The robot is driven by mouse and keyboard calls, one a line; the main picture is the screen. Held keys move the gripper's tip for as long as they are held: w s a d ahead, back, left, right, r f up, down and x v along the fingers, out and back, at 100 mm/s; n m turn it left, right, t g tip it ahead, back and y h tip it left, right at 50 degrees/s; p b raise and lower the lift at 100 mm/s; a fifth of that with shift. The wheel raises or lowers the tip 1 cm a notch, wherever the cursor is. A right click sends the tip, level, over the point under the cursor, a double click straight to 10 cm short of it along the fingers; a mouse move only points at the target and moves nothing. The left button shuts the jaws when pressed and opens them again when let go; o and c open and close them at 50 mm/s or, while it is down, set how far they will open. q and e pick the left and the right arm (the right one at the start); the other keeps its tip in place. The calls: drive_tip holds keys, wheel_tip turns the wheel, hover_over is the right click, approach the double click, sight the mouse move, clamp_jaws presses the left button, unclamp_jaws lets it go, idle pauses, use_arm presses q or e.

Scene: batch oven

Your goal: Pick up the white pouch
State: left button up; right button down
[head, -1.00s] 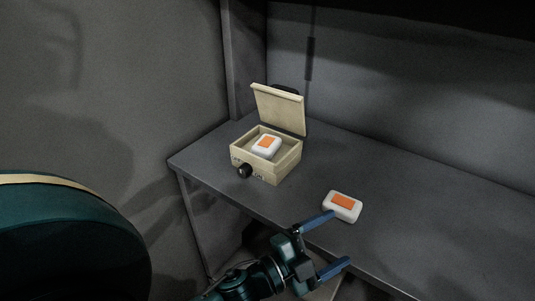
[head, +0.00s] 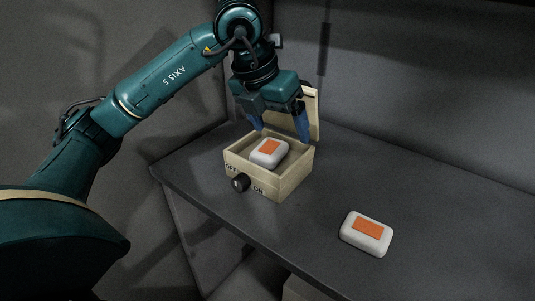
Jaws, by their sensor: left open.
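Two white pouches with orange labels show in the head view. One white pouch (head: 257,157) lies in the open wooden box (head: 290,184). The other white pouch (head: 352,243) lies on the table to the right of the box. My left gripper (head: 281,134) is open and points down over the back of the box, above and behind the pouch inside. I see nothing between its blue fingers, and they look apart from the pouch. My right gripper is out of view.
The box lid (head: 313,118) stands open at the back, partly hidden by my left gripper. A black knob (head: 240,183) with OFF and ON marks sits on the box front. The grey table (head: 430,215) is clear to the right. Walls stand behind and left.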

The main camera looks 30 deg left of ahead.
use_arm(q)
drive_tip(key=a+r+n+y, duration=0.1)
drive_tip(key=a+r+y, duration=0.1)
drive_tip(key=a, duration=0.2)
hover_over(269, 148)
drive_tip(key=s, duration=0.2)
drive_tip(key=shift+n+t, duration=0.3)
drive_tip(key=f, duration=0.6)
drive_tip(key=shift+s+d+f, duration=0.15)
drive_tip(key=shift+s+d, duration=0.05)
drive_tip(key=x, duration=0.5)
drive_tip(key=shift+w+a+f, duration=0.1)
drive_tip(key=shift+a+f, duration=0.05)
drive_tip(key=shift+a, duration=0.05)
drive_tip(key=shift+f, duration=0.15)
drive_tip(key=shift+f, duration=0.25)
drive_tip(key=shift+c, duration=0.4)
drive_tip(key=c, duration=1.1)
drive_tip(key=shift+r, duration=0.1)
